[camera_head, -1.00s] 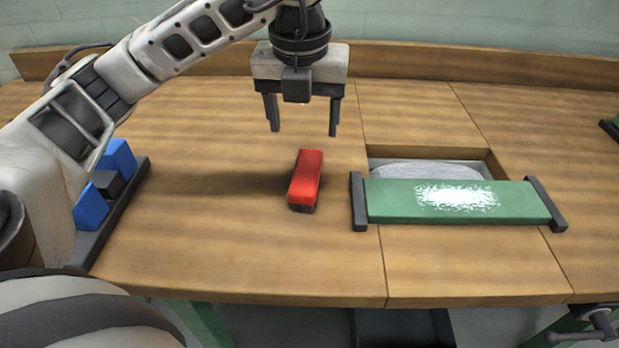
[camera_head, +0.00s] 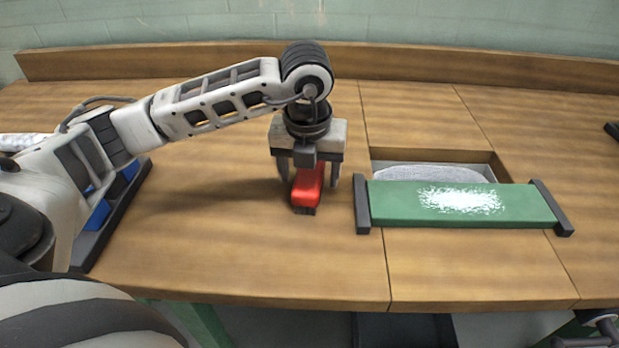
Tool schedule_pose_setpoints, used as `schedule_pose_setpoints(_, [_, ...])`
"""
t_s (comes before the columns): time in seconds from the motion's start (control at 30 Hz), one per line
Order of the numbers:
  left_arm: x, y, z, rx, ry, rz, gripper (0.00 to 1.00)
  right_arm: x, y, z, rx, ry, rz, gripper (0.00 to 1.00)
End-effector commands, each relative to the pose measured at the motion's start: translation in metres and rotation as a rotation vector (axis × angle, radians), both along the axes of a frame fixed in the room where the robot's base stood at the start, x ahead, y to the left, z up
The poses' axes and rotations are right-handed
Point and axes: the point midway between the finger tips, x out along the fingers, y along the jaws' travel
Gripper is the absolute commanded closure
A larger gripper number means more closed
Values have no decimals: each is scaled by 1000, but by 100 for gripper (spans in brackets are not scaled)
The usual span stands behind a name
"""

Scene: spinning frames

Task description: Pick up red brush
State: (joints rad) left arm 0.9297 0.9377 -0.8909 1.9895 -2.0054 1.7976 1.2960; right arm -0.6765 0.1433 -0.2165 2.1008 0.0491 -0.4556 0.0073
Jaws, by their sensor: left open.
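The red brush (camera_head: 307,190) lies on the wooden workbench, left of the green board, with its dark bristle side down. My left gripper (camera_head: 310,184) points down over the brush. Its fingers are apart, one on the left and one on the right of the brush. The gripper body hides the far end of the brush. I cannot tell whether the fingers touch it. My right gripper is not in view.
A green board (camera_head: 460,203) with white powder on it and dark end blocks lies to the right, in front of a recess holding a grey-white item (camera_head: 430,173). A dark rack with blue blocks (camera_head: 98,215) stands at the left. The bench front (camera_head: 250,275) is clear.

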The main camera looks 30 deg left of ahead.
Motion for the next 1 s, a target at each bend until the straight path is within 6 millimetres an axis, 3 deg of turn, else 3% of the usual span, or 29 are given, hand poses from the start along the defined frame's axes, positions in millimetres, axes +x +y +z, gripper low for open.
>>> schedule_pose_setpoints(0.1, [0,0,0,0,0,0,34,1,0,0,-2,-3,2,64])
schedule_pose_setpoints(0.27, [0,0,0,0,0,0,78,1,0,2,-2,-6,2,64])
schedule_pose_setpoints(0.3, [0,0,0,0,0,0,83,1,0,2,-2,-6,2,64])
schedule_pose_setpoints(0.67, [0,0,4,0,-1,0,83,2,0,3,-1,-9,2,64])
schedule_pose_setpoints(0.9, [1,-1,33,-2,-5,-2,83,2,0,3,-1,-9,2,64])
schedule_pose_setpoints(1.0, [-3,-17,50,-5,-7,-9,83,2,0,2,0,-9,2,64])
